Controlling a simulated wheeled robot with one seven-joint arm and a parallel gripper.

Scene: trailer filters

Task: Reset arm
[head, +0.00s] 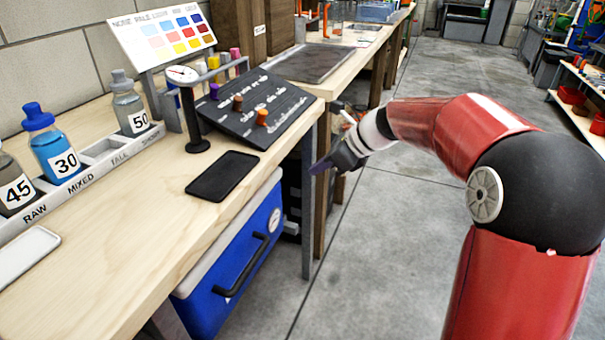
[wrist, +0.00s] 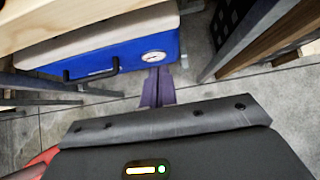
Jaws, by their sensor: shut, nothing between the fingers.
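My red arm reaches in from the right in the head view. My gripper (head: 322,166) is in front of the bench's edge, apart from the bench and from everything on it. In the wrist view the two purple-grey fingers (wrist: 157,88) lie together, shut and empty. They point toward the blue cooler (wrist: 130,58) under the bench, with the floor below them. In the head view the fingers are small and partly hidden by the gripper body.
The wooden bench (head: 140,215) runs along the left. It holds a bottle rack (head: 85,180) with numbered bottles, a black pad (head: 222,176), a gauge stand (head: 190,110) and a sloped dark board (head: 260,108). The blue cooler (head: 235,255) stands below. The floor (head: 390,260) beside the bench is clear.

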